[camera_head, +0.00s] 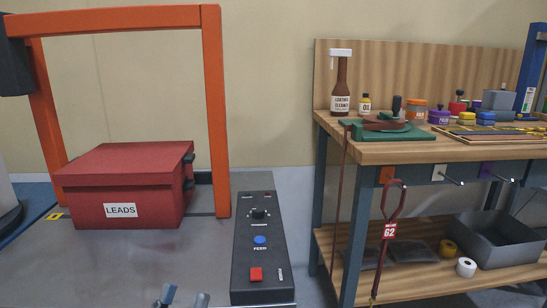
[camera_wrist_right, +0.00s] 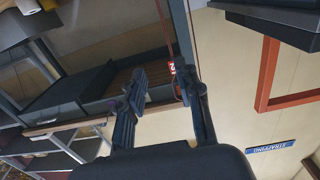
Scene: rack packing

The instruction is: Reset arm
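My left gripper (camera_head: 183,297) shows only as two blue-grey fingertips at the bottom edge of the head view. The tips are apart with nothing visible between them, in front of the red box labelled LEADS and left of the control panel. My right gripper (camera_wrist_right: 160,80) shows in the right wrist view with two dark fingers spread apart. No object is visible held between them. The right gripper is not visible in the head view.
The red LEADS box (camera_head: 120,190) sits under an orange frame (camera_head: 213,110). A black control panel (camera_head: 259,240) stands beside it. At right is a wooden workbench (camera_head: 400,152) with bottles and jars; a red looped lead (camera_head: 392,205) hangs at its front.

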